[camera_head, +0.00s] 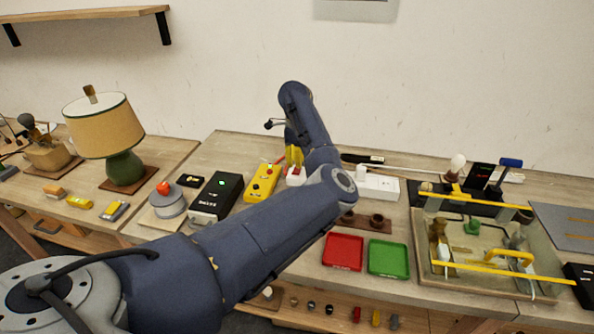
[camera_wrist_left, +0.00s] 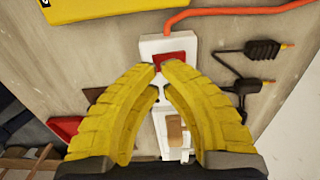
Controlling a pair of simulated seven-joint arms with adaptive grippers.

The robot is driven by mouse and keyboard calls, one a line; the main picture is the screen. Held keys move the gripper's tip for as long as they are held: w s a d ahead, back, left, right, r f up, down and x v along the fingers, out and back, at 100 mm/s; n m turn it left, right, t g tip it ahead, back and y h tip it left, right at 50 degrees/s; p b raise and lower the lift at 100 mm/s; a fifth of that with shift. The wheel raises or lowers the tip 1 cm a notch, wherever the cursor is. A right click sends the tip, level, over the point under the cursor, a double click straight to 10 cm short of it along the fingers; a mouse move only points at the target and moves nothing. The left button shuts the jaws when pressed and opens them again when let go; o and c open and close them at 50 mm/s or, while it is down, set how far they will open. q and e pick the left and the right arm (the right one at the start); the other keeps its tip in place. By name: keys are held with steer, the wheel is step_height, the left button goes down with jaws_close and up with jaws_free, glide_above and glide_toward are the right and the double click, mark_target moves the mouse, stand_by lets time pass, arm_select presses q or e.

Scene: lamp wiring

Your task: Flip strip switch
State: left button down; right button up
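The white power strip (camera_wrist_left: 166,46) shows in the left wrist view with a red rocker switch (camera_wrist_left: 176,57) at its upper end. In the head view the strip (camera_head: 378,186) lies on the bench, partly hidden by my left arm. My left gripper (camera_wrist_left: 160,66) has yellow ribbed fingers that arch inward, with the tips almost together over the red switch. It holds nothing that I can see. I cannot tell whether the tips touch the switch. In the head view the yellow fingers (camera_head: 294,156) point down at the strip's left end. My right gripper is not in view.
An orange cord (camera_wrist_left: 220,12) runs from the strip's switch end. Black leads (camera_wrist_left: 248,70) lie beside it. A yellow box (camera_head: 263,182) and a black box (camera_head: 217,196) stand left of the strip. Red (camera_head: 343,252) and green (camera_head: 388,258) trays lie in front.

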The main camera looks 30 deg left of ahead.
mark_target(296, 172)
arm_select(q)
steer(key=shift+f, duration=1.95)
stand_by(1.6)
steer(key=shift+r, duration=3.5)
